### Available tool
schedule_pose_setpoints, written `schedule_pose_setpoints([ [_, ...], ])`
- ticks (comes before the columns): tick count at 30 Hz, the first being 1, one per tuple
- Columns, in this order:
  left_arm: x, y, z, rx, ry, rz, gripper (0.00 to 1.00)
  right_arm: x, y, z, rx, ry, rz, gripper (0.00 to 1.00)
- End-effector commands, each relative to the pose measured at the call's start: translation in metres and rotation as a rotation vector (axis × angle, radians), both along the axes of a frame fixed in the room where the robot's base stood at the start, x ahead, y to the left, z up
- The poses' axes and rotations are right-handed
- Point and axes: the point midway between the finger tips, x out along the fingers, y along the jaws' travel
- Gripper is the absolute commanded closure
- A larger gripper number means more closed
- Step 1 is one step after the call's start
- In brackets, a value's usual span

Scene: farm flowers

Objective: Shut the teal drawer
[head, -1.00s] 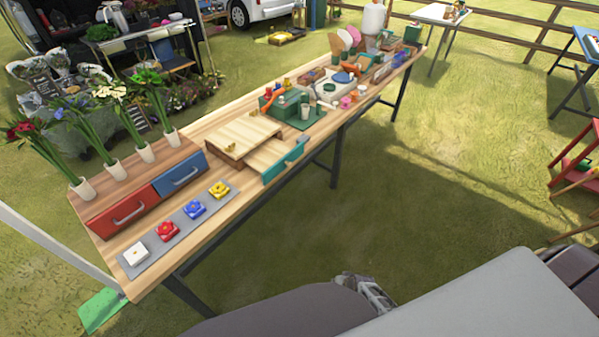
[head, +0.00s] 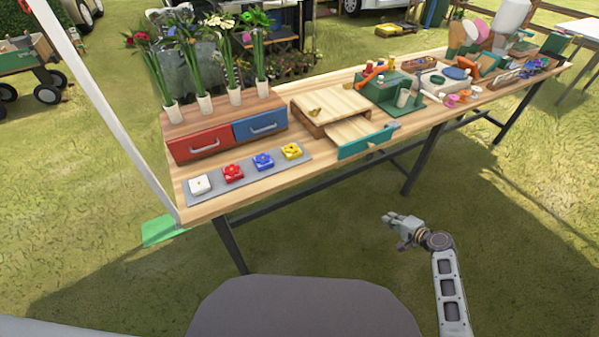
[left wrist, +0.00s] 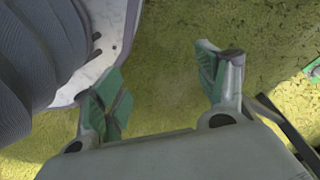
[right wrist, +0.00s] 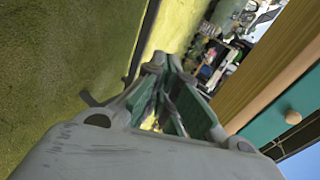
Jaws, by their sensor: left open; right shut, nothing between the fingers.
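The teal drawer (head: 362,145) stands pulled out of a wooden cabinet (head: 335,103) with a pale slatted top, in the middle of the long table. Its light wooden inside shows behind the teal front. In the right wrist view a teal front (right wrist: 268,124) with a round wooden knob shows at the right. My right gripper (head: 394,230) is shut and empty, in front of the table and lower in the picture than the drawer, apart from it. It also shows in the right wrist view (right wrist: 168,70). My left gripper (left wrist: 163,68) is open and empty over grass.
A cabinet with a red drawer (head: 200,143) and a blue drawer (head: 262,125), both shut, carries flower vases. A grey mat (head: 215,190) with several coloured blocks lies before it. A green caddy (head: 385,90) and cups stand right of the teal drawer. Grass before the table is clear.

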Motion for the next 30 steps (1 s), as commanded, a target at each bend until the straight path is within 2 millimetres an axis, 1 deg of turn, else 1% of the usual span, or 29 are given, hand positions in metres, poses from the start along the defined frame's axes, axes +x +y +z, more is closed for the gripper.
schedule_pose_setpoints([
  [1, 0.004, -0.001, -0.005, -0.001, -0.004, 0.0, 0.27, 0.008, -0.002, 0.009, 0.024, -0.027, -0.003, 1.0],
  [3, 0.009, -0.002, -0.004, -0.002, -0.006, 0.0, 0.27, 0.016, -0.005, 0.027, 0.063, -0.061, -0.007, 1.0],
  [8, 0.019, -0.005, -0.004, -0.005, -0.011, 0.0, 0.27, 0.03, -0.009, 0.069, 0.148, -0.14, -0.004, 1.0],
  [9, 0.021, -0.006, -0.004, -0.006, -0.012, 0.0, 0.27, 0.033, -0.011, 0.08, 0.168, -0.162, -0.002, 1.0],
  [14, 0.029, -0.008, -0.003, -0.008, -0.016, -0.001, 0.27, 0.039, -0.015, 0.123, 0.247, -0.244, 0.017, 1.0],
  [15, 0.032, -0.009, -0.002, -0.009, -0.019, -0.001, 0.27, 0.04, -0.016, 0.135, 0.265, -0.266, 0.022, 1.0],
  [21, 0.041, -0.011, 0.001, -0.012, -0.023, -0.001, 0.27, 0.037, -0.019, 0.184, 0.344, -0.358, 0.06, 1.0],
  [24, 0.043, -0.012, 0.003, -0.013, -0.024, -0.001, 0.27, 0.034, -0.019, 0.2, 0.367, -0.387, 0.074, 1.0],
  [27, 0.044, -0.012, 0.004, -0.013, -0.024, -0.001, 0.27, 0.032, -0.02, 0.209, 0.378, -0.402, 0.083, 1.0],
  [30, 0.044, -0.013, 0.005, -0.013, -0.024, -0.001, 0.27, 0.032, -0.02, 0.212, 0.383, -0.408, 0.085, 1.0],
])
